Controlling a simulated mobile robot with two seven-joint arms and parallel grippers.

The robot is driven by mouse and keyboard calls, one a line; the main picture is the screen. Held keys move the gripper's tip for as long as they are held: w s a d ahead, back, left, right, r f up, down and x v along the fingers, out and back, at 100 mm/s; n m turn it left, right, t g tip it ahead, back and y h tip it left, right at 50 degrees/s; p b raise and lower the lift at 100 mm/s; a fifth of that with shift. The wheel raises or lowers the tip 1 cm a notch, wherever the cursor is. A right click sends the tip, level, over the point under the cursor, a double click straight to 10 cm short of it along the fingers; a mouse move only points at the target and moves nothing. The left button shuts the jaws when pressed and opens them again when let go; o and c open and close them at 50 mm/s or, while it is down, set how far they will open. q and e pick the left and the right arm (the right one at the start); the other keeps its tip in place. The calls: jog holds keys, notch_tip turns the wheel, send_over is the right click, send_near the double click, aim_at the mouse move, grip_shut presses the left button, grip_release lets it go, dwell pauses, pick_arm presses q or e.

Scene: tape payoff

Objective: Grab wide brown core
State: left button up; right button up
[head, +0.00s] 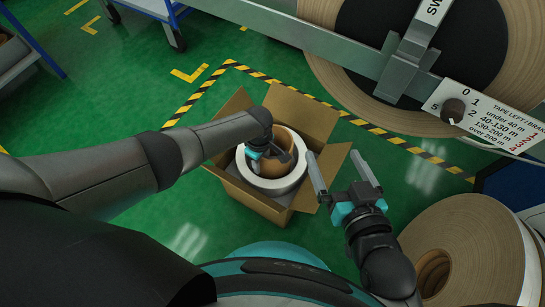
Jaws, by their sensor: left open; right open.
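A wide brown core (298,150) stands in an open cardboard box (247,201) on the floor, with a white ring (268,184) around or just below it; I cannot tell which.
A large tape reel (335,55) hangs on a machine at the upper right, with a metal bar (290,32) and a dial plate (478,120). Brown tape rolls (470,225) stand at the lower right. The green floor left of the box is clear.

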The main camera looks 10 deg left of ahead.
pick_arm(q)
jog(key=shift+c, duration=0.3)
grip_shut()
dwell(1.2)
